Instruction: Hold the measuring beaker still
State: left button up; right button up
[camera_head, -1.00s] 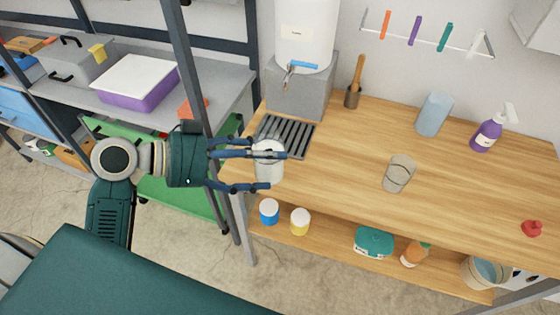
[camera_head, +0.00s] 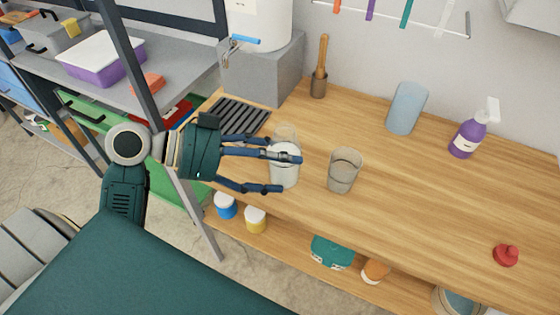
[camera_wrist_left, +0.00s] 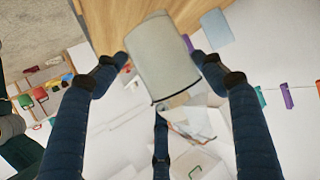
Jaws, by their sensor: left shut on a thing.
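My left gripper (camera_head: 281,173) is shut on the measuring beaker (camera_head: 285,178), a clear, upright vessel with a whitish band. Its fingers reach around it from the left and hide part of it. In the left wrist view, the beaker (camera_wrist_left: 163,55) shows as a grey cylinder between the fingers of the gripper (camera_wrist_left: 160,66). In the head view it is over the wooden worktop, just left of a second clear vessel (camera_head: 344,172). I cannot tell whether its base touches the wood. My right gripper is not in view.
A slotted drain tray (camera_head: 238,117) lies below the white dispenser (camera_head: 268,20) at the back left. A pestle in a mortar (camera_head: 319,78), a blue-grey container (camera_head: 406,108), a purple spray bottle (camera_head: 468,136) and a red item (camera_head: 506,255) stand on the worktop (camera_head: 420,210). Its right middle is clear.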

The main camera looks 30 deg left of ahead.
pick_arm(q)
jog(key=shift+w+d+f, duration=0.25)
jog(key=shift+d+f, duration=0.15)
jog(key=shift+f, duration=0.05)
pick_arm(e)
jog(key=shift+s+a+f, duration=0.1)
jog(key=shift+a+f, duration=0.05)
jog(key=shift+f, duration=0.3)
pick_arm(q)
jog(key=shift+s+d+m+g+h, duration=0.15)
jog(key=shift+d+m+g+h, duration=0.3)
jog(key=shift+m+g, duration=0.15)
jog(key=s+d+m+g+h+b, duration=0.1)
jog(key=d+m+g, duration=0.5)
jog(key=m+g, duration=0.1)
jog(key=shift+s+d+m+g, duration=0.2)
jog(key=shift+d+m+g, duration=0.2)
jog(key=shift+g, duration=0.5)
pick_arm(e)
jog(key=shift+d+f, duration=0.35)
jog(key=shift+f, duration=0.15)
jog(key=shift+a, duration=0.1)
